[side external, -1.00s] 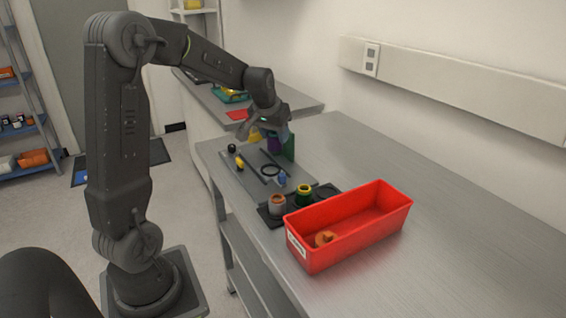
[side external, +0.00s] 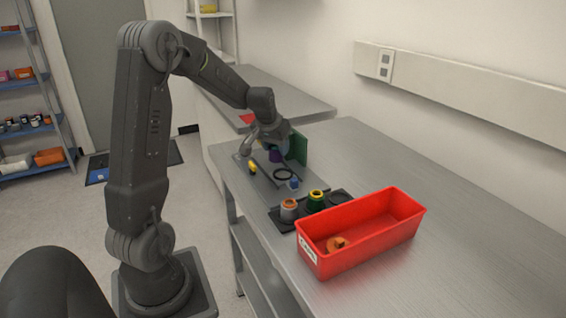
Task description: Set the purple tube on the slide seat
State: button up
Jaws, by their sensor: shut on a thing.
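The purple tube (side external: 275,156) shows as a small dark purple shape just below my gripper (side external: 273,149), over the far part of a grey instrument plate (side external: 268,185). My gripper is shut on the tube, though the fingers are small and partly hidden by the wrist. I cannot tell whether the tube touches anything below it. The slide seat is not clearly distinguishable; the area under the tube is hidden by the tube and the gripper. A black ring (side external: 284,174) and a small blue part (side external: 294,184) sit on the plate, nearer the camera than the tube.
A green upright panel (side external: 299,149) stands close right of my gripper. A yellow part (side external: 253,167) is at left. A black holder (side external: 341,198) carries a grey cup (side external: 289,210) and a green cup (side external: 316,200). A red bin (side external: 362,240) holds an orange piece (side external: 338,244). The right bench is clear.

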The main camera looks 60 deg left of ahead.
aim_at(282, 160)
jog(key=shift+w+d+f, duration=0.2)
jog(key=shift+w+f, duration=0.1)
jog(key=shift+w, duration=0.15)
jog(key=shift+w+d+f, duration=0.2)
jog(key=shift+w+f, duration=0.05)
jog(key=shift+w, duration=0.15)
jog(key=shift+w+f, duration=0.1)
jog(key=shift+f, duration=1.95)
jog(key=shift+f, duration=0.15)
jog(key=o, duration=0.9)
